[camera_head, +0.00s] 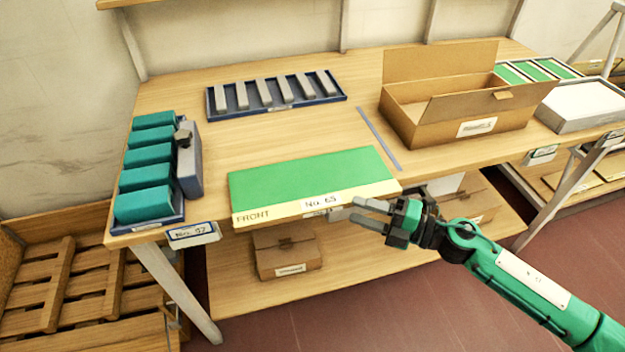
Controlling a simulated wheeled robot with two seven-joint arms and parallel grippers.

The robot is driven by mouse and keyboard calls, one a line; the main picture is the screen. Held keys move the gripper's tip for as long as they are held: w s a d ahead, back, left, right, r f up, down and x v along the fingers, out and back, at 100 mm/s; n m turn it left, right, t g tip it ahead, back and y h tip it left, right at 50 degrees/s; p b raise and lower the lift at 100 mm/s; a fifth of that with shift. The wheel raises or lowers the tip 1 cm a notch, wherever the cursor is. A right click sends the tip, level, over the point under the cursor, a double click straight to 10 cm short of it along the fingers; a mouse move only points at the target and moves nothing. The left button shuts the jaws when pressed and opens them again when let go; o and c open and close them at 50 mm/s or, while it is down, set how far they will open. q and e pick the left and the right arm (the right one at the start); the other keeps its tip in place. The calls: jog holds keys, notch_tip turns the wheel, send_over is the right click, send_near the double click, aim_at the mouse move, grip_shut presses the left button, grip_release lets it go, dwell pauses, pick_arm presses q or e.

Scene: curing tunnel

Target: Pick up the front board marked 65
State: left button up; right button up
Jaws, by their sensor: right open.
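The front board (310,177) is a flat green panel with a pale front edge marked "FRONT" and "No. 65". It lies on the wooden bench (240,130) at the front edge. My right gripper (352,209) is open just in front of the board's front edge, near its right part, with the fingers pointing left. I cannot tell whether a finger touches the board. My left gripper is not in view.
A rack of grey bars (275,92) is behind the board. An open cardboard box (470,100) is at right. A closed carton (287,250) sits on the lower shelf.

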aim_at(350, 205)
jog(key=x, duration=0.2)
jog(key=p+x, duration=0.1)
jog(key=x, duration=0.1)
jog(key=shift+w+a, duration=0.2)
jog(key=shift+w, duration=0.25)
jog(key=shift+w+a, duration=0.1)
jog(key=shift+a, duration=0.35)
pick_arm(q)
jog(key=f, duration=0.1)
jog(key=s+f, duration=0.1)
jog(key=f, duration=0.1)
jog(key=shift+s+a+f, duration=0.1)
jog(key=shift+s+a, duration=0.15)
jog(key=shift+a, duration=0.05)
pick_arm(e)
grip_shut()
